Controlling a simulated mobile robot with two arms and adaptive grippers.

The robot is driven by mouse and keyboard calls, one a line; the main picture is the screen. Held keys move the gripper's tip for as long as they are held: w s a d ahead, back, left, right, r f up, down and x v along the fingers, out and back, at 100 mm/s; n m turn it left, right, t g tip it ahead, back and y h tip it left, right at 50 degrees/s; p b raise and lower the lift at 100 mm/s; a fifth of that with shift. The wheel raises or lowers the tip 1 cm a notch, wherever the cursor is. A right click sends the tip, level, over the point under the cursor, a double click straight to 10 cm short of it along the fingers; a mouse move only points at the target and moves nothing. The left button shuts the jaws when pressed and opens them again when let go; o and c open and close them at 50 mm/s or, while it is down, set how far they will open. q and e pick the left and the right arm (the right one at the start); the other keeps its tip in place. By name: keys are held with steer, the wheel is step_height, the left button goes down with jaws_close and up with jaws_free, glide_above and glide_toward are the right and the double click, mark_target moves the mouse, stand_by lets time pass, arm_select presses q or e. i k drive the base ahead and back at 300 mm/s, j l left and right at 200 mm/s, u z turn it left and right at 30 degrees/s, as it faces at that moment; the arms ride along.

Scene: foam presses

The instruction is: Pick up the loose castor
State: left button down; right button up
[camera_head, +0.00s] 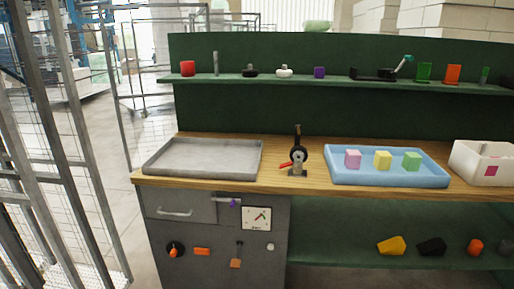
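On the wooden bench top stands a small upright item with a dark wheel-like disc, a grey base, a dark stem on top and a red-orange lever at its left; it looks like the castor (299,155). It stands between a grey tray and a blue tray, apart from both. I cannot tell whether it is loose or fixed to the bench. Neither of my grippers is in view.
The grey tray (152,171) is empty. The blue tray (388,181) holds pink, yellow and green blocks. A white box (469,177) stands at the right. A green shelf (335,82) with small items runs above. Wire cage posts (52,140) stand at the left.

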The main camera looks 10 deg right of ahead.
mark_target(298, 154)
steer(key=i+z, duration=0.3)
steer(key=z, duration=0.2)
steer(key=i+j+z, duration=0.1)
steer(key=i+z, duration=0.15)
steer(key=z, duration=0.2)
